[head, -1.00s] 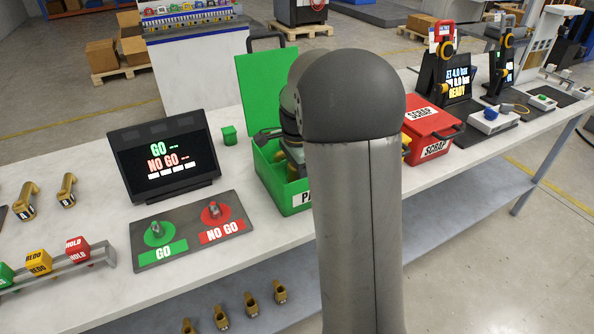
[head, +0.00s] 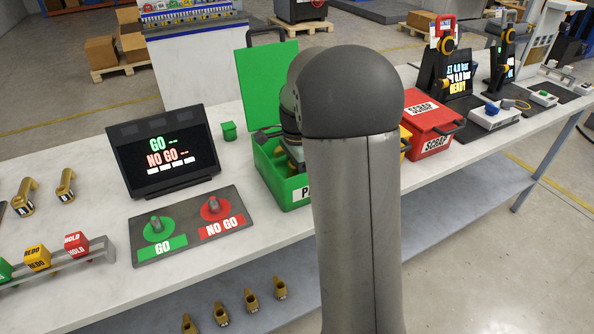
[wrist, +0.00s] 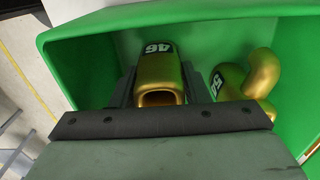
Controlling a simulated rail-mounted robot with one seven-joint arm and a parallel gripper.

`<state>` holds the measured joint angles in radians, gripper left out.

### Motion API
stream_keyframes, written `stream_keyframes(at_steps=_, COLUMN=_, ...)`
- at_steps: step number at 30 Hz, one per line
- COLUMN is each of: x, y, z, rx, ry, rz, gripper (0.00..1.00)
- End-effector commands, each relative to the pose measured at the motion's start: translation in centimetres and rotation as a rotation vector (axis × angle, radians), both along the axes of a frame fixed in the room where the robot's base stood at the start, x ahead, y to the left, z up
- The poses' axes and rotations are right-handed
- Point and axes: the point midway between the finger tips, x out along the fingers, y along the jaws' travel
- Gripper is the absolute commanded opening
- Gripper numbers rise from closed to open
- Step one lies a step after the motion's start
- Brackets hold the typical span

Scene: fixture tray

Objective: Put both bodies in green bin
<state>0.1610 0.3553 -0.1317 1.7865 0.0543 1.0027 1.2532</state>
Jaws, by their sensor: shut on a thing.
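In the wrist view, a brass-coloured body (wrist: 160,70) with a dark "46" label sits between the fingers of my gripper (wrist: 160,88), its open end facing the camera. My gripper is shut on it, inside the green bin (wrist: 88,27). A second brass body (wrist: 262,72), bent and with a partly readable label, lies in the bin to the right of the held one. In the head view the green bin (head: 297,196) stands on the bench with its lid (head: 266,85) raised.
The red SCRAP box (head: 430,112) stands to the right of the bin. The GO / NO GO plate (head: 190,245) with two grey pegs and a display (head: 163,158) are to the left. Two brass bodies (head: 22,199) stand at the far left; several more are on the lower shelf (head: 251,300).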

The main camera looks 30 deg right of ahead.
Motion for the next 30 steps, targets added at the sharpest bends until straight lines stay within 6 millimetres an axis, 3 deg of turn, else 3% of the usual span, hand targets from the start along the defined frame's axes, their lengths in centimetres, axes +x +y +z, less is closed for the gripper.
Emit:
stream_keyframes(at_steps=7, x=0.04, y=-0.01, z=-0.44, rx=0.000, ry=-0.002, rz=0.000, gripper=0.00)
stream_keyframes(at_steps=8, x=0.04, y=-0.01, z=-0.38, rx=0.000, ry=-0.002, rz=0.000, gripper=0.47)
stream_keyframes(at_steps=10, x=0.03, y=-0.01, z=-0.37, rx=0.000, ry=-0.002, rz=0.000, gripper=0.67)
stream_keyframes(at_steps=16, x=0.01, y=0.00, z=-0.41, rx=0.000, ry=0.000, rz=0.000, gripper=0.67)
stream_keyframes(at_steps=18, x=-0.04, y=0.02, z=-0.53, rx=0.001, ry=0.002, rz=0.000, gripper=0.82)
stream_keyframes(at_steps=30, x=-0.15, y=0.00, z=-0.46, rx=0.001, ry=0.005, rz=-0.001, gripper=0.82)
